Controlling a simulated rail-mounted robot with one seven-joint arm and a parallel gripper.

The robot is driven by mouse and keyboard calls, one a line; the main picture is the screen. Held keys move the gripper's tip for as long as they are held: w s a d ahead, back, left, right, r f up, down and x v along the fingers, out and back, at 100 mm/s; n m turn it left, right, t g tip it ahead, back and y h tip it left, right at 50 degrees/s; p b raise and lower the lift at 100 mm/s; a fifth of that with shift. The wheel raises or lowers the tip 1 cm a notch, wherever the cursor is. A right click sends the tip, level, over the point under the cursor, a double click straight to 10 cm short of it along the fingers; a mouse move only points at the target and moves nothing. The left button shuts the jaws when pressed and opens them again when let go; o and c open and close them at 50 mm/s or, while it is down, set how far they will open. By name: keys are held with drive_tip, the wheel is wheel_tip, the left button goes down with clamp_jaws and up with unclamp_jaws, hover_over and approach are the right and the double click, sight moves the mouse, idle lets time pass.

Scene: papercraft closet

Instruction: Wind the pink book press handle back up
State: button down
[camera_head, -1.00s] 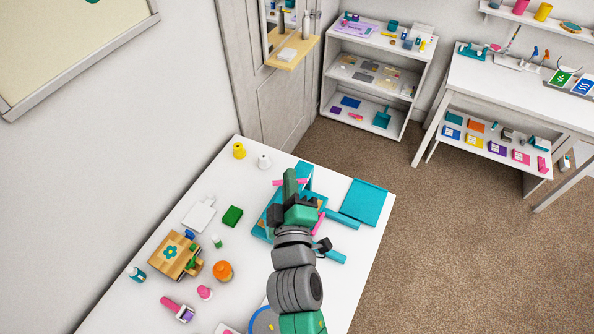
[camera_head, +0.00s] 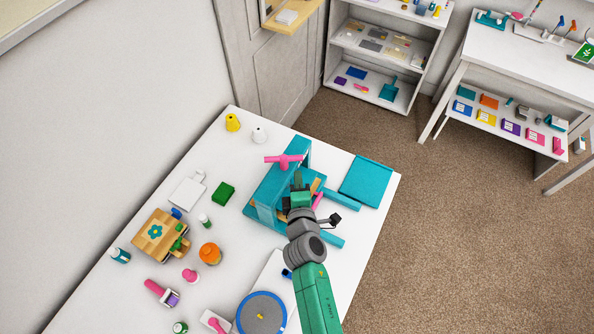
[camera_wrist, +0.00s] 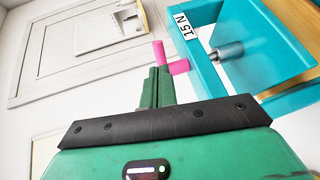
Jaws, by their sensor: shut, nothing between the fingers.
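The teal book press (camera_head: 266,197) stands on the white table. Its pink handle (camera_head: 284,160) is a crossbar with a short stub, above the top of the press frame. My green gripper (camera_head: 297,180) is shut and empty, just right of and below the handle in the head view. In the wrist view the closed fingers (camera_wrist: 157,87) overlap the pink handle (camera_wrist: 179,67); I cannot tell whether they touch it. The press frame (camera_wrist: 207,60) there carries a "15 N" label and a grey cylinder. My arm hides part of the press's right side.
A teal tray (camera_head: 366,181) lies right of the press. A green block (camera_head: 224,192), a wooden box (camera_head: 160,236), an orange bottle (camera_head: 210,254) and a round blue-rimmed disc (camera_head: 262,314) are on the table to the left and front. The door is behind.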

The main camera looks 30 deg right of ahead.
sight(298, 159)
drive_tip(key=b+x, duration=0.1)
drive_tip(key=x, duration=0.3)
drive_tip(key=shift+w+d, duration=0.1)
drive_tip(key=shift+w, duration=0.2)
drive_tip(key=shift+d+r+n+t+y+p, duration=0.15)
drive_tip(key=shift+d+n+t+y+p, duration=0.2)
drive_tip(key=shift+n+y+p, duration=0.45)
